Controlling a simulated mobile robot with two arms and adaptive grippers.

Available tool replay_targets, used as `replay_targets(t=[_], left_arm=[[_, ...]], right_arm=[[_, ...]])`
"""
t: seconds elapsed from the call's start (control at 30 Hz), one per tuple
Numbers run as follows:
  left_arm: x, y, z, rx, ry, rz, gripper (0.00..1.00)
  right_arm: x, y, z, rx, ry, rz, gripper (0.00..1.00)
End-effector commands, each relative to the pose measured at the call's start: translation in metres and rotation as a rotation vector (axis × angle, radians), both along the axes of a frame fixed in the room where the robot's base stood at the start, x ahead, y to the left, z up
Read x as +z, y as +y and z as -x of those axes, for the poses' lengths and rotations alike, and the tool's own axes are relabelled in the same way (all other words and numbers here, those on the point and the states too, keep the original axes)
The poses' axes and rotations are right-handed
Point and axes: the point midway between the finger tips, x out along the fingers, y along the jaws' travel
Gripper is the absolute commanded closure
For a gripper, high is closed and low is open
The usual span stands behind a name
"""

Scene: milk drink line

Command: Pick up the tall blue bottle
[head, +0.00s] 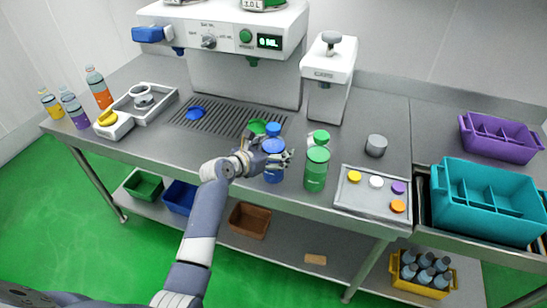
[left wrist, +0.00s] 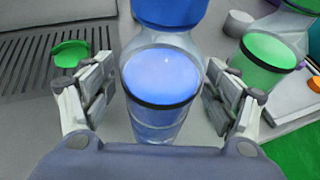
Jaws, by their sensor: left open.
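The tall blue bottle (head: 273,174) stands upright near the front edge of the steel table, with a blue cap. My left gripper (head: 268,161) is at it, fingers apart. In the left wrist view the bottle (left wrist: 158,122) stands between the two open fingers of my left gripper (left wrist: 158,90), one on each side. Gaps show between the fingers and the bottle. Its cap is cut off by the top edge there. My right gripper is not in view.
A green lid (head: 257,126) lies on the drip grate (head: 215,124). Farther right are a tray of caps (head: 374,207) and a grey cylinder (head: 376,145).

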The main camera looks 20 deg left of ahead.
Motion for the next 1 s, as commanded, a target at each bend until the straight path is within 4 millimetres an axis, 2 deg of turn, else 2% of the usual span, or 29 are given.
replay_targets(t=[0.23, 0.27, 0.53, 1.0], left_arm=[[-0.0006, -0.0003, -0.0011, 0.000, 0.000, -0.001, 0.20], [-0.0006, -0.0003, -0.0011, 0.000, 0.000, 0.000, 0.24], [-0.0007, -0.0002, -0.0010, 0.000, 0.000, 0.000, 0.86], [0.0083, -0.0009, -0.0028, 0.001, -0.005, 0.001, 0.87]], right_arm=[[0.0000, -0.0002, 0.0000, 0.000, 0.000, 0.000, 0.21], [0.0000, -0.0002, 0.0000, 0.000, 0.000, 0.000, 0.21], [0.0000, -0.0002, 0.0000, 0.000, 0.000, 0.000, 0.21], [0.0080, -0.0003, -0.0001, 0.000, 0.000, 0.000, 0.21]])
